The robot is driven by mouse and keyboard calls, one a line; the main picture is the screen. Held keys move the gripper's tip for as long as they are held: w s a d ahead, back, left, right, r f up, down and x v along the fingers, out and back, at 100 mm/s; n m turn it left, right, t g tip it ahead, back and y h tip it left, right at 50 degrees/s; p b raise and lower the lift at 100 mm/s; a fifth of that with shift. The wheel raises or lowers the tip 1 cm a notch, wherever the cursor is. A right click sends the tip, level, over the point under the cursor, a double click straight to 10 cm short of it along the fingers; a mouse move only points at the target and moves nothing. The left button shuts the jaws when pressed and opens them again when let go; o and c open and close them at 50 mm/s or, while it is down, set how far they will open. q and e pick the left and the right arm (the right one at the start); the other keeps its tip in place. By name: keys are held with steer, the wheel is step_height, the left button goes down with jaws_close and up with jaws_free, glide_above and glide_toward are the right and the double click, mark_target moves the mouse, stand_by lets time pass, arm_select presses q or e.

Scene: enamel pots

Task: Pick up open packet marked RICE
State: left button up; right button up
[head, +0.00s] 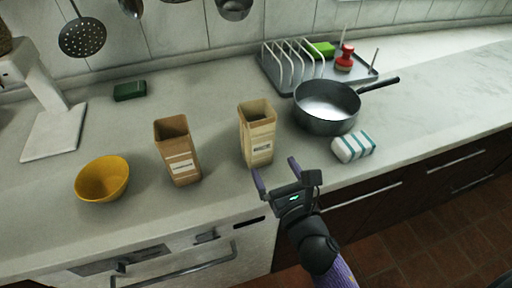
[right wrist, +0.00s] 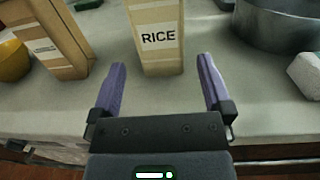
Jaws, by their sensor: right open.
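The open packet marked RICE (right wrist: 158,42) is a tan, open-topped paper packet standing upright on the counter. Its label reads clearly in the right wrist view, and it also shows in the head view (head: 258,135). A second, browner open packet (head: 177,152) stands to its left; its label is too small to read. My right gripper (head: 274,178) is open and empty, in front of the RICE packet near the counter's front edge. In the right wrist view its purple fingers (right wrist: 163,85) are spread to either side of the packet's base, apart from it. My left gripper is not in view.
A grey pan (head: 325,112) and a striped cloth (head: 353,147) lie right of the RICE packet. A yellow bowl (head: 103,180) stands far left. A dish rack tray (head: 285,75) is behind. The counter (head: 220,190) is clear between the two packets.

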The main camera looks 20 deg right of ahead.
mark_target(262, 154)
step_height(262, 154, down, 3)
steer(key=shift+r+b, duration=0.15)
steer(key=shift+b, duration=0.35)
steer(key=shift+w, duration=0.2)
steer(key=w, duration=0.3)
steer(key=w+b, duration=0.1)
steer(key=w, duration=0.2)
steer(key=w+a, duration=0.1)
steer(key=w, duration=0.2)
steer(key=shift+w+r, duration=0.1)
steer(key=shift+w, duration=0.25)
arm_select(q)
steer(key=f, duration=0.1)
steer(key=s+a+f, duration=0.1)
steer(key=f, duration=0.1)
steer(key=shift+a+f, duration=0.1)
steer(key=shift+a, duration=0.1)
arm_select(e)
steer(key=c, duration=0.4)
steer(key=shift+r, duration=0.1)
steer(key=c, duration=0.9)
